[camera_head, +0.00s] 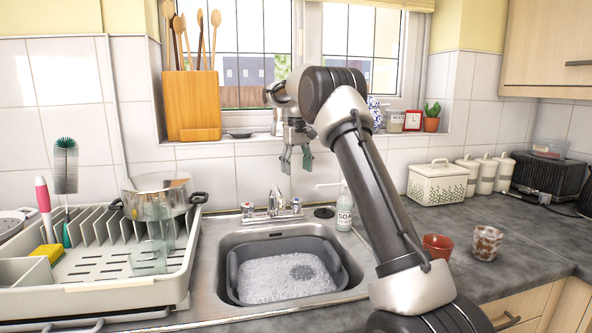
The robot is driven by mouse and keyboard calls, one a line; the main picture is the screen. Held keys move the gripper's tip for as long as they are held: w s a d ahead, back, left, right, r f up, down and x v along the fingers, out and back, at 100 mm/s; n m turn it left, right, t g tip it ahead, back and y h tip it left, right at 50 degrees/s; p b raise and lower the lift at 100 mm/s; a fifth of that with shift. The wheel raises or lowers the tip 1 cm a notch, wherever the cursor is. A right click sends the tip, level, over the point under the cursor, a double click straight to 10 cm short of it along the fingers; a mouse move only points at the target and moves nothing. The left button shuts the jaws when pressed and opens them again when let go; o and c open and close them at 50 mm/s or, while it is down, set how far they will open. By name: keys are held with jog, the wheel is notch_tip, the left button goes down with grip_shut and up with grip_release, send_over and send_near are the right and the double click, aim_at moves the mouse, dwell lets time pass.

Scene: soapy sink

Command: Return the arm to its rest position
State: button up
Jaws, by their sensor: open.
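My gripper (296,160) hangs above the back of the sink, in front of the window sill and higher than the tap. Its fingers point down, apart, with nothing between them. My arm rises from the lower right of the view and bends over at the top, in front of the window. The sink (222,250) holds a grey basin (345,272) of soapy water (285,282). A darker round patch shows in the foam; I cannot tell what it is.
A drying rack (110,270) with a steel pot (158,195) and a glass (147,257) stands left. The tap (276,203) and soap bottle (344,208) are behind the basin. A red bowl (437,246) and a patterned cup (486,242) stand right of my arm.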

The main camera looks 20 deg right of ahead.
jog(key=s+a+r+t, duration=0.1)
jog(key=s+a+r, duration=0.1)
jog(key=s+r, duration=0.65)
jog(key=s+a+r+t, duration=0.1)
jog(key=s+a+r, duration=0.15)
jog(key=s, duration=1.15)
jog(key=s+f+t, duration=0.1)
jog(key=s+f, duration=0.4)
jog(key=s, duration=0.7)
jog(key=s+f+t, duration=0.1)
jog(key=s+f, duration=0.4)
jog(key=s, duration=0.7)
jog(key=shift+s+a+m, duration=0.3)
jog(key=shift+a, duration=0.1)
